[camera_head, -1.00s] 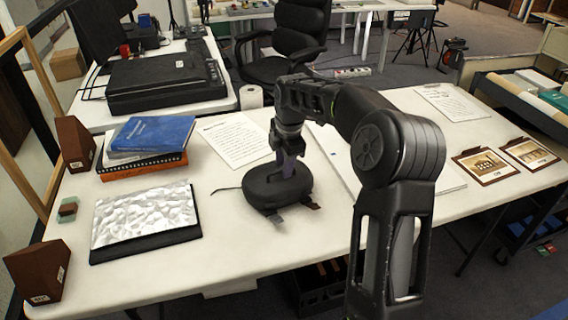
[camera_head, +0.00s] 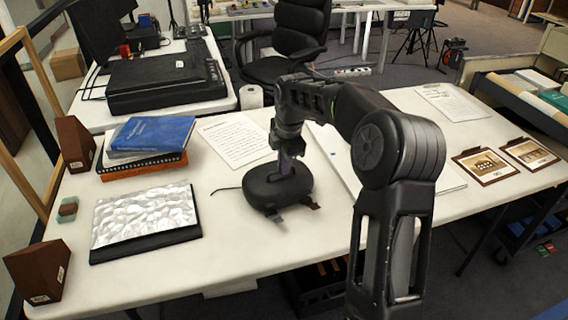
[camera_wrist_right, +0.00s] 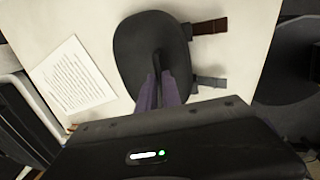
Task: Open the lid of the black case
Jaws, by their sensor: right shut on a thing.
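The black case (camera_head: 262,196) is a rounded dark case lying on the white table (camera_head: 150,283). It has two short straps on its front side. Its top looks closed, with no gap that I can see. My right gripper (camera_head: 288,168) points down onto the top of the case, with its purple-grey fingers shut on a raised part there. In the right wrist view the case (camera_wrist_right: 135,45) lies beyond the fingers (camera_wrist_right: 160,90), which meet at a narrow dark ridge on it. The fingers cover part of that ridge. My left gripper does not show.
A printed sheet (camera_head: 235,140) lies behind the case. A silvery embossed panel (camera_head: 140,217) and a stack of books (camera_head: 152,135) are to the left. Two framed cards (camera_head: 482,164) lie at the right. The table in front of the case is clear.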

